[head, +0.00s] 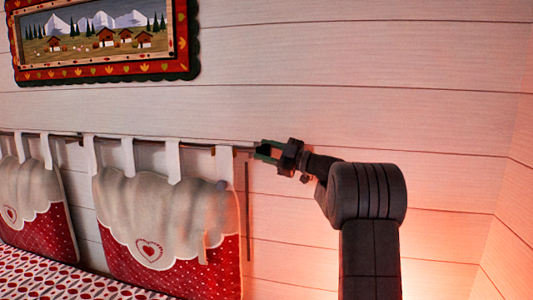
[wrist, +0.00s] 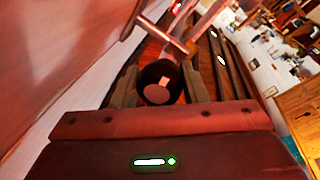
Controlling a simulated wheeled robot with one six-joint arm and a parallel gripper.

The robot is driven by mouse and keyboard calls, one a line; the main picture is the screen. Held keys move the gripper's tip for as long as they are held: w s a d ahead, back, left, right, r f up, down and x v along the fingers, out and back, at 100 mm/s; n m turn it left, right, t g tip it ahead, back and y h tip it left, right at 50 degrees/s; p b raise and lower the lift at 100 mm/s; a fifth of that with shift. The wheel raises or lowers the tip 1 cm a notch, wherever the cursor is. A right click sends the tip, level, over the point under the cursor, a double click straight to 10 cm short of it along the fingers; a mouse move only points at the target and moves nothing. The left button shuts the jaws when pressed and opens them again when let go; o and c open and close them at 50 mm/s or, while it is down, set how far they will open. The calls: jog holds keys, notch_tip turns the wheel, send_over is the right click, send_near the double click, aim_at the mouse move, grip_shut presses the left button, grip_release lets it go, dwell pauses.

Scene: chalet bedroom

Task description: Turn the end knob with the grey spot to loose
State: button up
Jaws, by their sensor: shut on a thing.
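The end knob (wrist: 160,82) is a dark round cap at the right end of the wall rod (head: 205,146). The rod runs on away from the knob. How far the knob is turned cannot be told.
Red and cream headboard cushions (head: 165,225) hang from the rod by fabric tabs, close to the left of my gripper. A patterned bed cover (head: 40,275) lies at lower left. A framed mountain picture (head: 100,40) hangs above. The plank wall (head: 430,80) at the right is bare.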

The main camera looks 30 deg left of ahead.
jog(key=o, duration=1)
jog(key=b+v, duration=0.2)
jog(key=v, duration=1.2)
